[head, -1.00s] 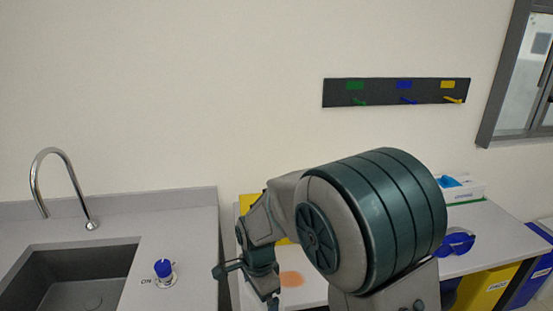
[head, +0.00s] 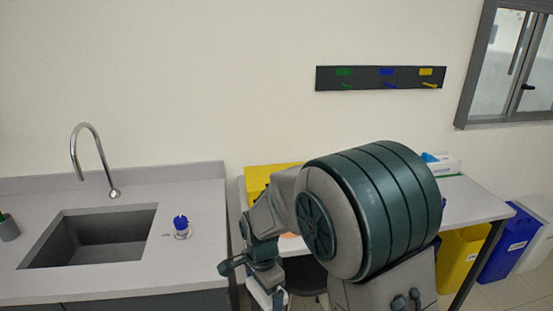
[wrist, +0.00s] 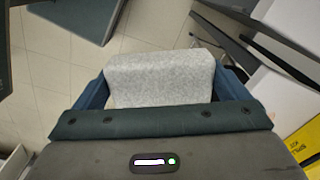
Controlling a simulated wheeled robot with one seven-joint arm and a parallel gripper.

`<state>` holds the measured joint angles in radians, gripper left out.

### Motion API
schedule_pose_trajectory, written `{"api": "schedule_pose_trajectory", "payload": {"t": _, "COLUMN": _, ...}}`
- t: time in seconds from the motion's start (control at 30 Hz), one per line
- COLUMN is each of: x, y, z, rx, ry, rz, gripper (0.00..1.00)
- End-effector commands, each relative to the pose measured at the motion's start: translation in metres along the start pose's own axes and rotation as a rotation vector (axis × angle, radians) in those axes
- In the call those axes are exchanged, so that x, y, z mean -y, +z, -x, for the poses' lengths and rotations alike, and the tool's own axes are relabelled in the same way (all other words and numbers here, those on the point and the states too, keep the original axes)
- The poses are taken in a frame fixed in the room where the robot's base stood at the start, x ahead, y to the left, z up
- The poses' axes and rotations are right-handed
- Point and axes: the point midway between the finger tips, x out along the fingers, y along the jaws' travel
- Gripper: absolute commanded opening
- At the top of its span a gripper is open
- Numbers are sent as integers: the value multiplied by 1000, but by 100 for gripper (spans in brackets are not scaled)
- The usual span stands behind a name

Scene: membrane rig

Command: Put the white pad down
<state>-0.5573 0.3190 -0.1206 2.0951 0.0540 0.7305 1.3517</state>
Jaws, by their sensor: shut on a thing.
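The white pad (wrist: 160,78) is a pale, speckled block in the wrist view. It sits between the two blue fingers of my gripper (wrist: 163,88), which is shut on it. Tiled floor shows behind the pad. In the head view my gripper (head: 265,290) hangs low at the bottom edge, in front of the gap between the sink counter and the table. A white patch there seems to be the pad, partly cut off and hidden by my arm.
The counter with a sink (head: 95,238) and a blue-topped valve (head: 181,227) is at left. The table (head: 475,205) at right is partly behind my arm. Yellow (head: 462,255) and blue (head: 508,245) bins stand under and beside it. A hook rail (head: 380,78) is on the wall.

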Motion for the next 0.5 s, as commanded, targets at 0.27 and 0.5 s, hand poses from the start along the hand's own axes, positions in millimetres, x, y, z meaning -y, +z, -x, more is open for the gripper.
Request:
{"api": "schedule_pose_trajectory", "payload": {"t": 0.27, "x": -2, "y": -30, "z": -16, "rx": -3, "ry": 3, "rz": 139, "gripper": 70}}
{"api": "schedule_pose_trajectory", "payload": {"t": 0.5, "x": -10, "y": -74, "z": -38, "rx": -5, "ry": 7, "rz": 332, "gripper": 70}}
